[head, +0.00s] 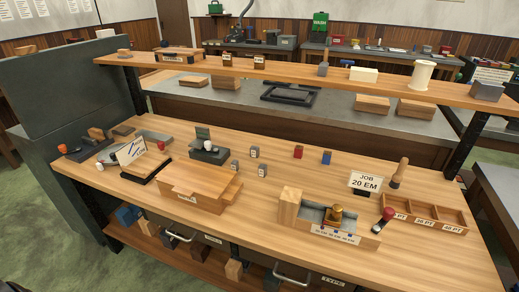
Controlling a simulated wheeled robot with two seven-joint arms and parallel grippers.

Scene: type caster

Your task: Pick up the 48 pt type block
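Several small type blocks stand on the wooden bench: grey ones at the middle (254,152), left (234,165) and front (262,171), a red one (298,152) and a blue one (326,158). Their markings are too small to read, so I cannot tell which is the 48 pt block. A wooden tray (467,215) at the right has compartments with labels ending in "PT"; the numbers are hard to read. Neither of my grippers is in view.
A "JOB 20 EM" sign (365,183) stands beside the tray. A wooden case (196,187) stands left of centre. A raised shelf (310,75) runs along the back. Bench around the small blocks is clear.

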